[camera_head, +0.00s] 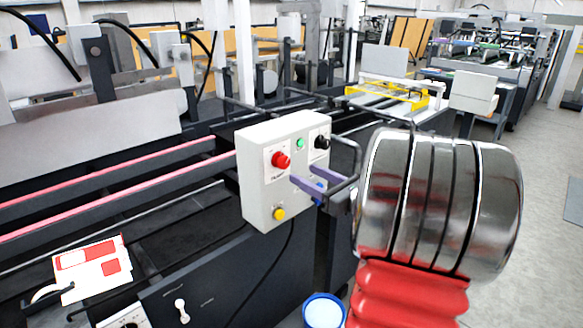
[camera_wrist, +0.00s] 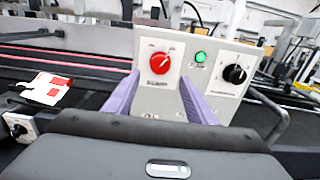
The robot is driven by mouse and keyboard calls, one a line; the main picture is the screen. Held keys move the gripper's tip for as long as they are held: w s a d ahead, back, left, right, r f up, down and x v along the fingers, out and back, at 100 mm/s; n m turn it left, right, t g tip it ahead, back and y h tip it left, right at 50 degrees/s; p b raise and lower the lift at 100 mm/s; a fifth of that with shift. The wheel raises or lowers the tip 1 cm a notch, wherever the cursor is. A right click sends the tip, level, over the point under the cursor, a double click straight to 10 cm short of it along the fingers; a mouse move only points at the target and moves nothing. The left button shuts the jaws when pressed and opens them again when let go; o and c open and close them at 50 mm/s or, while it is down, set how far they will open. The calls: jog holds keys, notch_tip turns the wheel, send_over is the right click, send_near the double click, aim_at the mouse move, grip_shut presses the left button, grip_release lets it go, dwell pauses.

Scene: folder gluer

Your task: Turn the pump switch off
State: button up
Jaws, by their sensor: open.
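A pale control box (camera_head: 262,205) stands on the machine's side. Its face carries a red rotary knob (camera_head: 281,160), a green button (camera_head: 300,143), a black rotary knob (camera_head: 322,142) and a yellow button (camera_head: 279,214). The labels are too small to read, so I cannot tell which is the pump switch. In the wrist view the red knob (camera_wrist: 160,64) shows between and just above the purple fingertips of my open gripper (camera_wrist: 158,92). The green button (camera_wrist: 200,57) and black knob (camera_wrist: 235,74) are to its right. In the head view my gripper (camera_head: 308,186) is right of and below the red knob, apparently apart from it.
A dark bent rail (camera_head: 352,150) stands right of the box. Red-edged belts (camera_head: 110,190) run to its left. Grey floor (camera_head: 545,230) is open at right.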

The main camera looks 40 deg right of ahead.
aim_at(286, 164)
jog(key=w, duration=0.7)
jog(key=shift+w+a, duration=0.1)
jog(key=shift+c, duration=0.4)
jog(key=c, duration=0.9)
